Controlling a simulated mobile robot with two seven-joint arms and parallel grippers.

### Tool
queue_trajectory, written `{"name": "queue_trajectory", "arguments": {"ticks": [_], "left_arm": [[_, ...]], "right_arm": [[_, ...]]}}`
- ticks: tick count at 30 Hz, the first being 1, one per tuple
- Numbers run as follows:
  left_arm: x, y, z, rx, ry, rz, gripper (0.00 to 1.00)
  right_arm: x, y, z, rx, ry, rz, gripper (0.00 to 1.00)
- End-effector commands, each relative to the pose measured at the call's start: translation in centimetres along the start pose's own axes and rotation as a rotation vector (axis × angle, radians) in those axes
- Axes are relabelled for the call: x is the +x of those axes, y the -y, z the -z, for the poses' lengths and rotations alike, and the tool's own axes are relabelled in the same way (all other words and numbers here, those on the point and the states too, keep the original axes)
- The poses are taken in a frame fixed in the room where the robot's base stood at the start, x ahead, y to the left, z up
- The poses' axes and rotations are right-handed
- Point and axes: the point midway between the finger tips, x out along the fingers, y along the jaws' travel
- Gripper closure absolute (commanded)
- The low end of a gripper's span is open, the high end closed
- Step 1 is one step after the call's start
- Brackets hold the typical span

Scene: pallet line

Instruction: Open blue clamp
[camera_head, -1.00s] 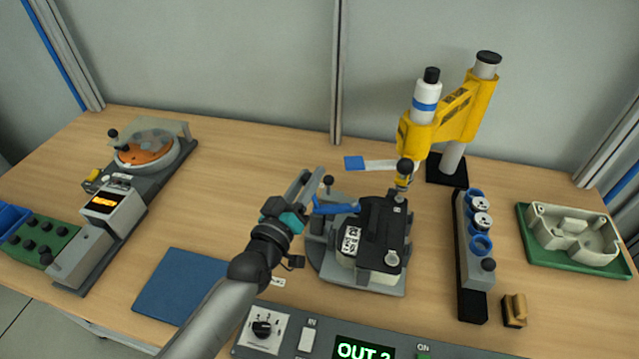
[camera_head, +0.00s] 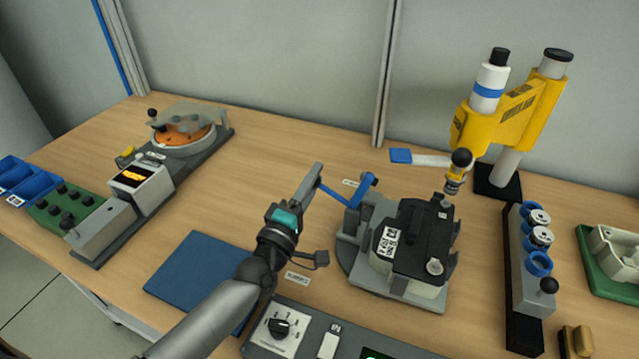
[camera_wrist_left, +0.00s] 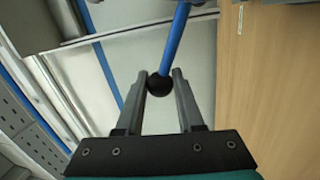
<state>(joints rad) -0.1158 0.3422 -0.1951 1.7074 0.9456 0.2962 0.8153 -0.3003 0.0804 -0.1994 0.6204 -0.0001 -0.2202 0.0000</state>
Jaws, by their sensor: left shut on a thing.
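The blue clamp (camera_head: 362,189) stands at the left side of a grey fixture (camera_head: 352,262). Its blue lever (camera_head: 333,195) reaches left from the clamp's upright part, away from the black-topped part (camera_head: 418,235) held in the fixture. My left gripper (camera_head: 312,182) is at the lever's outer end. In the left wrist view my fingers (camera_wrist_left: 160,85) are closed around the black ball knob (camera_wrist_left: 160,84) at the end of the blue lever (camera_wrist_left: 177,38). The knob is hidden by the fingers in the head view. My right gripper is not in view.
A yellow press (camera_head: 500,115) stands behind and right of the fixture. A black rack with blue rings (camera_head: 537,263) is to the right. A blue mat (camera_head: 200,272) lies left of my arm. A control panel (camera_head: 300,325) is in front. Bare wood lies behind my gripper.

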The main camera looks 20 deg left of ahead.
Motion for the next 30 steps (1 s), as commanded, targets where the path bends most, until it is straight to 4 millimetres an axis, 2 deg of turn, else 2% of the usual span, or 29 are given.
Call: {"name": "queue_trajectory", "arguments": {"ticks": [1,9,26,27,30], "left_arm": [[-0.1,0.6,0.1,-0.025,-0.007,0.001,1.0],[-0.3,1.4,0.4,-0.128,-0.026,-0.002,1.0],[-0.3,1.6,0.4,-0.157,-0.031,-0.003,1.0],[-0.3,1.6,0.4,-0.157,-0.031,-0.003,0.61],[-0.3,1.5,0.4,-0.157,-0.031,-0.004,0.51]], "right_arm": [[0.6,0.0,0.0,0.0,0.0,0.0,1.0],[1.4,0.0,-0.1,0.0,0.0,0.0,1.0],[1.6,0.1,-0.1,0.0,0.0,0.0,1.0],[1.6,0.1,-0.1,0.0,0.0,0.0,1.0],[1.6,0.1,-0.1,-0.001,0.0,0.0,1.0]]}}
